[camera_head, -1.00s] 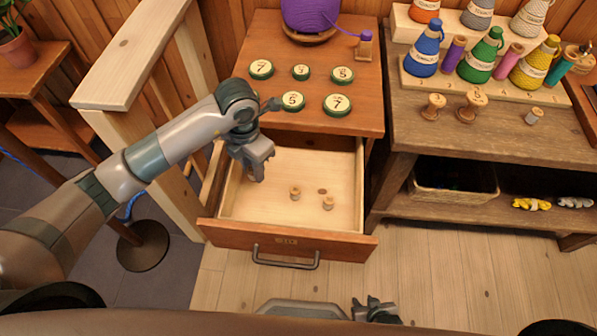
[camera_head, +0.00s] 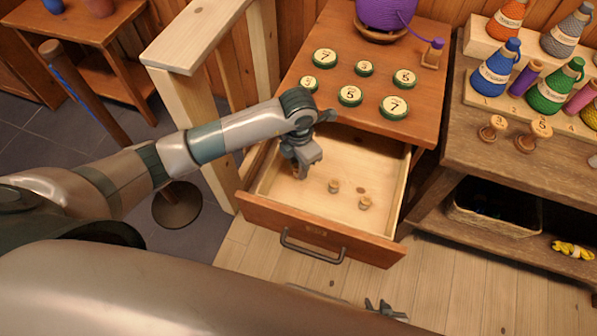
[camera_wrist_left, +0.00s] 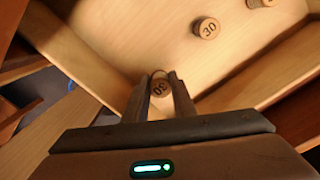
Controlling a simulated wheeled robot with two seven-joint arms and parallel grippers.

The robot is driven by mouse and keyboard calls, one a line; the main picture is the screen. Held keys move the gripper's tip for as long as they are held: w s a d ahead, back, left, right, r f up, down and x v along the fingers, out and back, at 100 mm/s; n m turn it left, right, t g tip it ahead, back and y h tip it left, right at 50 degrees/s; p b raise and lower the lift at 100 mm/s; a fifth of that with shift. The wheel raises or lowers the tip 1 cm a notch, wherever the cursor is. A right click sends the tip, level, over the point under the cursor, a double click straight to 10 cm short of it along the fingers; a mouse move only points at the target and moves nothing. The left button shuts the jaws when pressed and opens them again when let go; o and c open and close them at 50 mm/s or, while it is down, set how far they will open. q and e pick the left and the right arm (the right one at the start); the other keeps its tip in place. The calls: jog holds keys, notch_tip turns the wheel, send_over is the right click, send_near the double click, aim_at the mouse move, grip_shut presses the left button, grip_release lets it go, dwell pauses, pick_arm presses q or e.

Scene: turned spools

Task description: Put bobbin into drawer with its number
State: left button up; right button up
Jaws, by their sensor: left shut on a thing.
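My left gripper (camera_head: 300,172) reaches into the left part of the open wooden drawer (camera_head: 318,228). In the left wrist view its two fingers are shut on a small wooden bobbin (camera_wrist_left: 161,87), whose number shows upside down and looks like 30. Two other bobbins stand on the drawer floor to the right, one (camera_head: 334,186) nearer the gripper and one (camera_head: 365,203) further off. In the left wrist view the nearer bobbin (camera_wrist_left: 207,28) reads 30.
Several green number discs (camera_head: 350,95) lie on the cabinet top above the drawer, near a purple yarn ball (camera_head: 385,12). A bench (camera_head: 470,150) on the right holds yarn cones and wooden spools (camera_head: 492,127). A wooden railing (camera_head: 195,40) stands left of the drawer.

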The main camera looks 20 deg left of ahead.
pick_arm(q)
jog(key=shift+f, duration=1.85)
jog(key=shift+f, duration=0.15)
jog(key=o, duration=1)
